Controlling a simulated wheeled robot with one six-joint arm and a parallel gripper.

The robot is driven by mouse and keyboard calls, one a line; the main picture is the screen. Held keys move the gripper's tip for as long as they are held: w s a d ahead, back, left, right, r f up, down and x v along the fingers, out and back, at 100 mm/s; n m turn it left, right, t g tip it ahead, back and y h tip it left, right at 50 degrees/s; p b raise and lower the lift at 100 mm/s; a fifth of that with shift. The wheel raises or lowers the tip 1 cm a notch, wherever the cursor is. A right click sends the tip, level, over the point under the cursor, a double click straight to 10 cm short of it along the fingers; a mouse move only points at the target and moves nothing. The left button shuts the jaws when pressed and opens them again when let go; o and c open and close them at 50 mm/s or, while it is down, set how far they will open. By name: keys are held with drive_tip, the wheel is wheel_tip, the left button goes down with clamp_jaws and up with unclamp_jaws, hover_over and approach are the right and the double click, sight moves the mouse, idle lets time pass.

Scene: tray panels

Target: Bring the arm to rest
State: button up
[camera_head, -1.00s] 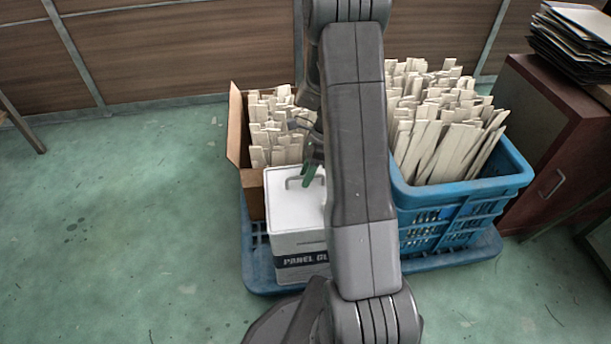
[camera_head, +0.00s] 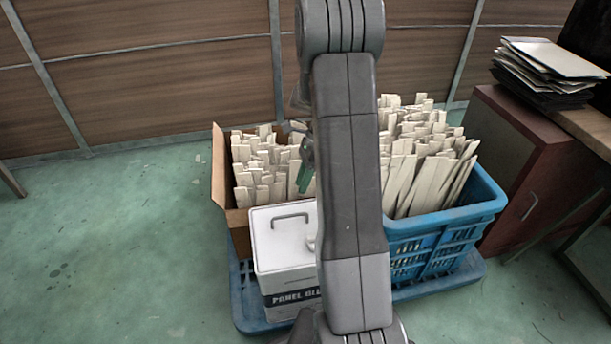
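My arm rises through the middle of the picture, folded up in front of the load. My gripper (camera_head: 306,166) shows only in part, left of the arm link. A green fingertip points down in front of the pale slats, above and behind the white can (camera_head: 285,242). The rest of the gripper is hidden behind the arm, so its opening cannot be seen. No held object is visible.
A cardboard box (camera_head: 218,165) and a blue crate (camera_head: 440,225), both full of upright pale slats, stand with the can on a blue base (camera_head: 243,300). A brown cabinet (camera_head: 525,160) with stacked panels (camera_head: 550,70) is right. Green floor at left is clear.

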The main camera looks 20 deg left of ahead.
sight(290, 215)
drive_tip(key=b+x, duration=0.4)
drive_tip(key=x, duration=0.8)
drive_tip(key=shift+f, duration=0.2)
drive_tip(key=shift+r+p, duration=0.65)
drive_tip(key=shift+r, duration=1.65)
